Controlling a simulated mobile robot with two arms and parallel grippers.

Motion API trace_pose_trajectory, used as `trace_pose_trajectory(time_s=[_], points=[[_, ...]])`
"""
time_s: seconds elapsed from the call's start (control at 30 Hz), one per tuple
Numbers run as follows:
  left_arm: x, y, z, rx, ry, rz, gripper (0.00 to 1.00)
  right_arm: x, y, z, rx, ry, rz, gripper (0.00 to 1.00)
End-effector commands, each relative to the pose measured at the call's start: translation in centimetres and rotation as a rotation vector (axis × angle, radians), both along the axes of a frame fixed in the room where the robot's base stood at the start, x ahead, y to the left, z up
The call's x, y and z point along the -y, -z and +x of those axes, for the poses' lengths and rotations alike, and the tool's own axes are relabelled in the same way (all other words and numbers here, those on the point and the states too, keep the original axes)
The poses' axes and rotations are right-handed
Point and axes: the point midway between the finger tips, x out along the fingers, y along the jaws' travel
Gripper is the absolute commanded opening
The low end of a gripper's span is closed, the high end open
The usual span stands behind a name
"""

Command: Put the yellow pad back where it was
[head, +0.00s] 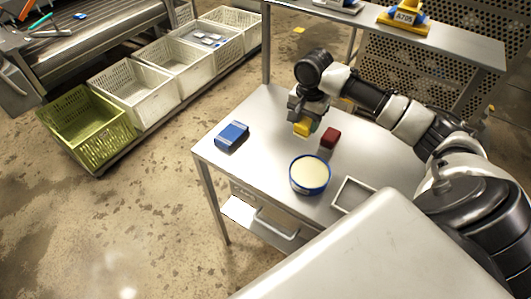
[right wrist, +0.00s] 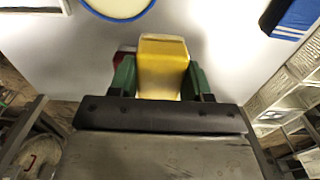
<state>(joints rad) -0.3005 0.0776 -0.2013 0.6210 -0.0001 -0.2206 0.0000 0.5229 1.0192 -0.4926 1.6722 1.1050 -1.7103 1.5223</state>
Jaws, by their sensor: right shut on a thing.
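The yellow pad (head: 301,129) is a small yellow block held by my right gripper (head: 305,124) over the back part of the metal table (head: 262,118). In the right wrist view the yellow pad (right wrist: 163,66) sits between the two green fingers of the right gripper (right wrist: 163,80), which are shut on it. Whether it touches the table is hard to tell. A dark red block (head: 330,138) is just right of it in the head view, partly hidden behind it in the wrist view. My left gripper is not in view.
A blue-rimmed round tub (head: 310,174) with pale contents stands in front of the pad. A blue box (head: 232,136) lies at the table's left. An empty rectangular frame or tray (head: 340,192) lies right of the tub. A raised shelf (head: 450,42) runs behind. Bare tabletop separates the blue box and tub.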

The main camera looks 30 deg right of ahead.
Motion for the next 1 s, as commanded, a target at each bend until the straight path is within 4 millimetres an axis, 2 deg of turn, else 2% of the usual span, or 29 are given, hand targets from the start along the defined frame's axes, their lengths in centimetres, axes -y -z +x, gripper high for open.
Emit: trace_pose_trajectory(time_s=[0.3, 0.43, 0.6, 0.83, 1.0], points=[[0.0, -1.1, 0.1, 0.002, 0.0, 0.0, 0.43, -6.3, 4.0, 3.7, 0.001, -0.004, 0.005, 0.29], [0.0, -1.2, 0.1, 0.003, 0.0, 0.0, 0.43, -8.2, 5.5, 4.9, 0.002, -0.003, 0.003, 0.29], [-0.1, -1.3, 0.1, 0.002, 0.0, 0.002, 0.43, -9.3, 6.4, 5.6, 0.001, -0.001, 0.002, 0.29], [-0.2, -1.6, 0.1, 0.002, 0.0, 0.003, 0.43, -9.3, 9.5, 5.5, -0.001, -0.001, 0.0, 0.29], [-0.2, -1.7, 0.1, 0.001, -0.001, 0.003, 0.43, -9.3, 10.5, 5.6, 0.003, -0.002, 0.0, 0.29]])
